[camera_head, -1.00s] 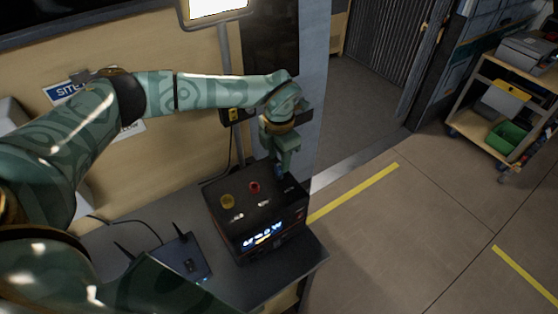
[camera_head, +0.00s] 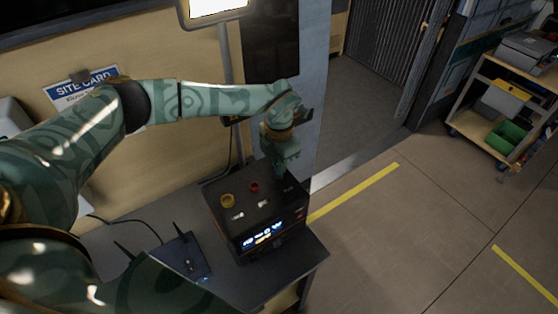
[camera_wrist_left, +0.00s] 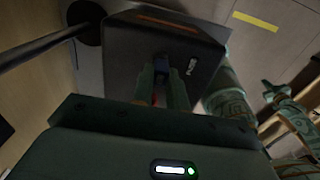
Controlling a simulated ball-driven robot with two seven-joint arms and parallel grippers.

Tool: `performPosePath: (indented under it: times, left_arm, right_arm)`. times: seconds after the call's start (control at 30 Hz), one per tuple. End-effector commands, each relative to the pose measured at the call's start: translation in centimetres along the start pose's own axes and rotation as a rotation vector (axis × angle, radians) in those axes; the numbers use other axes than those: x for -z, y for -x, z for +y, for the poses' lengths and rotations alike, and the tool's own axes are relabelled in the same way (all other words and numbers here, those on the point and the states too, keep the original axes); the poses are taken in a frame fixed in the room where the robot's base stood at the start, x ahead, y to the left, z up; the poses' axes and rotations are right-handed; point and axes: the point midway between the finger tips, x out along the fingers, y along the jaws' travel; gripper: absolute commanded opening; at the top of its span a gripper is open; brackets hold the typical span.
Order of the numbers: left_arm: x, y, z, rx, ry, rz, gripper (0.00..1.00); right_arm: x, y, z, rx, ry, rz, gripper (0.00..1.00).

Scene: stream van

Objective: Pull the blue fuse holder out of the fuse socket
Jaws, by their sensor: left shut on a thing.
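The fuse box is a black unit (camera_head: 250,222) with yellow and red knobs on top and a lit display on its front. My left gripper (camera_head: 280,170) points down at its far right top corner. In the left wrist view its two fingers (camera_wrist_left: 163,84) are close together over the box top (camera_wrist_left: 125,50), shut on a small dark piece between them. This is likely the blue fuse holder, mostly hidden by the fingers. A white label (camera_wrist_left: 191,66) lies beside them. I cannot tell whether the holder is seated or lifted. The socket is hidden.
The box stands on a dark table (camera_head: 300,262). A flat device (camera_head: 185,258) with antennas lies to its left. A lamp post (camera_head: 224,60) rises behind. Open floor lies to the right, with a cart (camera_head: 478,100). Green arm parts of mine show at right in the wrist view.

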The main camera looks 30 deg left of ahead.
Motion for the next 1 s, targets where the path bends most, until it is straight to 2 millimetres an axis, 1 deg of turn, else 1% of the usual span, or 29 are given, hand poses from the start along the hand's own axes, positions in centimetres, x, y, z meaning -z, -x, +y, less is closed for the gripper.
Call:
performPosePath:
  times: [1.0]
  left_arm:
    - [0.0, 3.0, 0.0, 0.0, 0.0, 0.0, 0.0]
  right_arm:
    - [0.6, 2.5, -0.1, 0.001, -0.001, 0.007, 0.0]
